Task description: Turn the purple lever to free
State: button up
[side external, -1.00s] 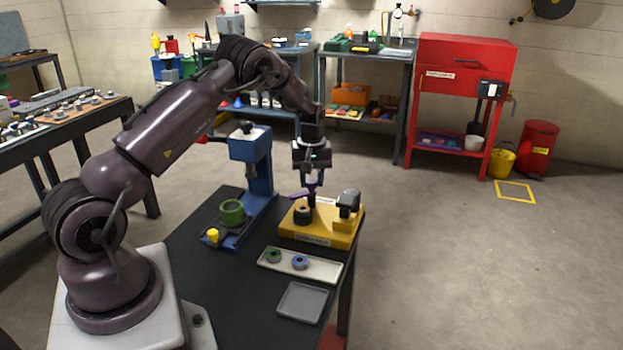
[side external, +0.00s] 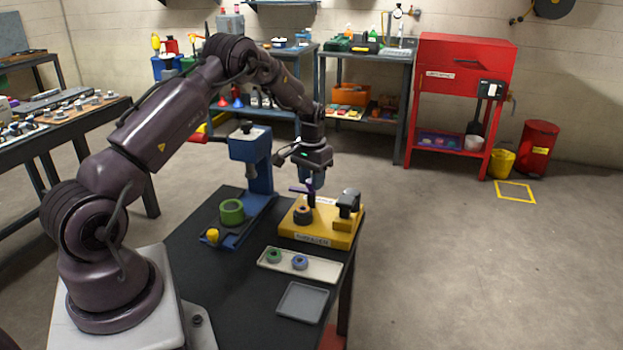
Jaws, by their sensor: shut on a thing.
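The purple lever (side external: 300,190) stands on top of the yellow fixture (side external: 296,230) on the dark bench. A dark ring-shaped part (side external: 302,215) sits on the fixture below it. My gripper (side external: 311,186) points down at the lever's right part and is shut on it. The lever's left end sticks out to the left of the fingers. The fingertips are small and partly hidden, so the exact grip does not show.
A black clamp-like block (side external: 348,203) stands on the fixture's right end. A blue press (side external: 256,165) with a green ring (side external: 232,212) stands to the left. A pale tray (side external: 322,270) with two rings and a grey tray (side external: 300,301) lie in front.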

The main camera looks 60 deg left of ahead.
dwell(0.4)
jog(key=o, duration=0.9)
notch_tip(320, 180, up, 13)
jog(key=shift+w, duration=0.1)
dwell(0.4)
